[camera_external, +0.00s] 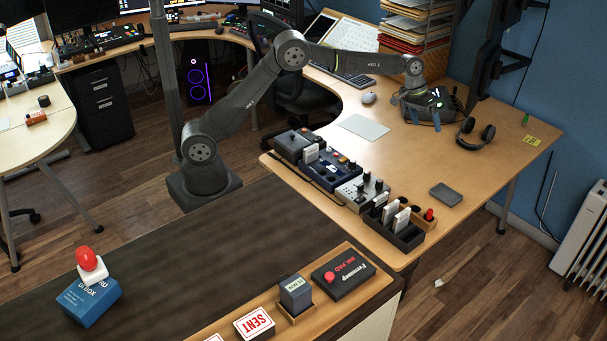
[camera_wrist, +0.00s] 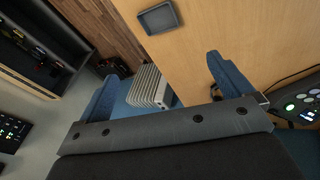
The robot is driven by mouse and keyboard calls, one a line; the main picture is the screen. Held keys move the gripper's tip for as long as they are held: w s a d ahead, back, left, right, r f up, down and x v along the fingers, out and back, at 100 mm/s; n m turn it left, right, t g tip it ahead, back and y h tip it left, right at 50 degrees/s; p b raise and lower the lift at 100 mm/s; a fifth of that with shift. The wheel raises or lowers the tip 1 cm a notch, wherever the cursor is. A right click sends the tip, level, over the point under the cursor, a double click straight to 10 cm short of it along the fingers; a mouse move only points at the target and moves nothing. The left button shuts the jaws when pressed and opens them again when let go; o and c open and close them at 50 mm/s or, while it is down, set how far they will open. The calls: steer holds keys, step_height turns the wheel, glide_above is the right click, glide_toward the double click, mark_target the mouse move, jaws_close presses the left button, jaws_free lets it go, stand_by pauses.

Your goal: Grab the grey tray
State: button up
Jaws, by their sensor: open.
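The grey tray (camera_external: 446,194) is a small, shallow rectangle with rounded corners. It lies flat on the wooden desk near its right-front part. In the wrist view the grey tray (camera_wrist: 158,18) shows at the top centre, beyond the fingers. My gripper (camera_external: 423,122) has blue fingers and is over the back right part of the desk, behind the tray and apart from it. In the wrist view my gripper (camera_wrist: 162,70) has its two fingers spread wide with nothing held between them.
Black headphones (camera_external: 475,134) lie to the right of my gripper. A black organiser (camera_external: 395,231) and several control boxes (camera_external: 325,167) line the desk's left-front edge. A pale sheet (camera_external: 364,127) and a mouse (camera_external: 368,98) lie further back. The wood around the tray is clear.

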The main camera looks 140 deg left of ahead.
steer(key=a+f+m+h, duration=0.2)
steer(key=a+f+m, duration=0.4)
steer(key=f+m, duration=0.6)
steer(key=m, duration=0.4)
glide_toward(436, 190)
steer(key=shift+s+f, duration=0.1)
steer(key=shift+f, duration=0.7)
steer(key=shift+w+x, duration=0.15)
steer(key=shift+x, duration=1.2)
steer(key=shift+w+x, duration=0.15)
steer(key=shift+x, duration=1.15)
steer(key=shift+r, duration=0.1)
steer(key=c, duration=1.1)
steer(key=shift+r+t, duration=0.15)
steer(key=shift+t, duration=0.15)
